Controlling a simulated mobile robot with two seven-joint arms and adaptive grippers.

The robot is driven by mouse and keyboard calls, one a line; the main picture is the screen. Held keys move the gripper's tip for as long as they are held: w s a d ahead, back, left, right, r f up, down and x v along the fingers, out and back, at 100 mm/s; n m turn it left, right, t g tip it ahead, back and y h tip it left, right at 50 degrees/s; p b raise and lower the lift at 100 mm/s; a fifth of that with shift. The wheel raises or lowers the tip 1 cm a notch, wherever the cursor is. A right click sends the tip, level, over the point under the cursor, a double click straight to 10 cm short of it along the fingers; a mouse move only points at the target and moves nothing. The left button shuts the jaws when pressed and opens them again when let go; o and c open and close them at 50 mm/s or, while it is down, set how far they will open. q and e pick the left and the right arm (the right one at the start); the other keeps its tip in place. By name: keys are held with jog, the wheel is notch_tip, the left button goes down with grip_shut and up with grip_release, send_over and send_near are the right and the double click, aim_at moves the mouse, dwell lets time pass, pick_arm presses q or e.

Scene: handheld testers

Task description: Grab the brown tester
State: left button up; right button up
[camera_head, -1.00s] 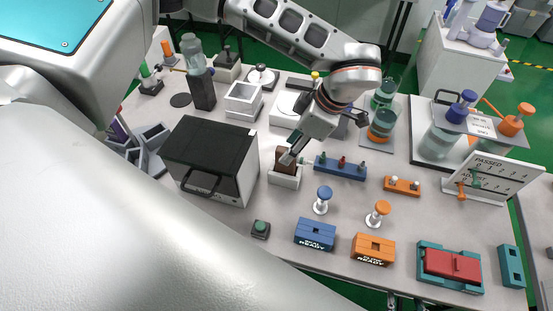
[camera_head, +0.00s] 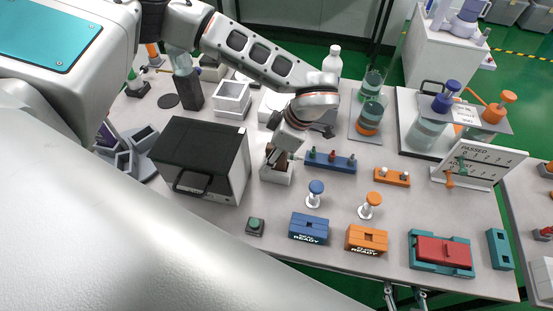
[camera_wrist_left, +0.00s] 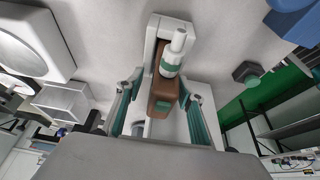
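The brown tester (camera_head: 272,158) stands in a white holder (camera_head: 277,177) beside the black box, partly hidden by my left gripper. In the left wrist view the brown tester (camera_wrist_left: 163,94) shows a brown body, a green band and a pale grey nozzle-like end. My left gripper (camera_head: 279,150) is at the tester. In the left wrist view the left gripper (camera_wrist_left: 160,98) has its two green-padded fingers on either side of the brown body, with gaps showing, so it is open around it. The right gripper is not in view.
A black box with a handle (camera_head: 201,160) stands close to the left of the holder. A blue rack with small pegs (camera_head: 331,162) is close to the right. Blue (camera_head: 308,229) and orange (camera_head: 367,239) blocks stand nearer the front edge.

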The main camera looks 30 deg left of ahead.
pick_arm(q)
grip_shut()
